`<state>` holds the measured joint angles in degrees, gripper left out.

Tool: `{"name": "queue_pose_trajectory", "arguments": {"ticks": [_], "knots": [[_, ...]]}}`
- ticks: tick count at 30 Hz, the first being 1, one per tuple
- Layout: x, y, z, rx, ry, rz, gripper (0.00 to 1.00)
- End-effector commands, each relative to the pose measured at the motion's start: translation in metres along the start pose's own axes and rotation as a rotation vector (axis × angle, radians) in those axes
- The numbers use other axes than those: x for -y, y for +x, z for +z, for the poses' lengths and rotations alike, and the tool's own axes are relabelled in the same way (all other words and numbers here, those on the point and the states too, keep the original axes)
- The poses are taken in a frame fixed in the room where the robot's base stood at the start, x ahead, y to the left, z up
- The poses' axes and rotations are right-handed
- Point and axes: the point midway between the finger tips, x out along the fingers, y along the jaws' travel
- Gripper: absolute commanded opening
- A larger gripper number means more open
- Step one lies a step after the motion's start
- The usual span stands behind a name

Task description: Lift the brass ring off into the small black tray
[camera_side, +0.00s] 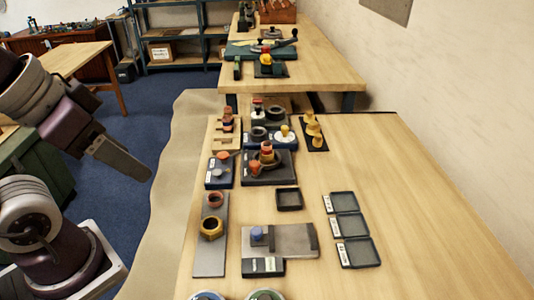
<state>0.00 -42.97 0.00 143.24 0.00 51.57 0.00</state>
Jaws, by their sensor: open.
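A brass-coloured ring (211,236) with a dark centre sits on a long grey plate (209,262) at the left of the near table. A smaller copper-red ring (215,205) sits just behind it on the same plate. A small black tray (288,207) lies to the right of the plate and looks empty. My gripper (143,176) is at the left, over the floor beyond the table's left edge, well apart from the ring. It is seen edge-on, holds nothing that I can see, and the gap between its fingers is hidden.
Three labelled black trays (334,227) stand in a row at the right. A grey block (295,240) with a blue knob is in front of the small tray. The table's right side is clear.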

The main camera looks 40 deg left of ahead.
Motion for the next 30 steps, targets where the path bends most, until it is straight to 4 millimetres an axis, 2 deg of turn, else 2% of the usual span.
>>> {"name": "queue_pose_trajectory", "arguments": {"ticks": [5, 7, 8, 11, 12, 14, 16, 19, 21, 24, 27, 30], "knots": [[0.000, 0.000, 0.000, 0.001, 0.002, 0.000, 0.58], [0.000, -0.001, -0.010, 0.014, 0.048, -0.002, 0.58], [0.001, -0.001, -0.018, 0.027, 0.094, -0.003, 0.58], [0.002, 0.006, -0.069, 0.102, 0.368, 0.003, 0.58], [0.003, 0.015, -0.094, 0.140, 0.513, 0.017, 0.58], [0.004, 0.035, -0.131, 0.194, 0.736, 0.051, 0.58], [0.007, 0.067, -0.169, 0.249, 0.991, 0.108, 0.58], [0.010, 0.126, -0.209, 0.306, 1.338, 0.220, 0.58], [0.013, 0.168, -0.226, 0.326, 1.544, 0.303, 0.58], [0.017, 0.216, -0.237, 0.332, 1.759, 0.403, 0.58], [0.019, 0.243, -0.239, 0.327, 1.877, 0.463, 0.58], [0.019, 0.256, -0.237, 0.324, 1.919, 0.485, 0.58]]}}
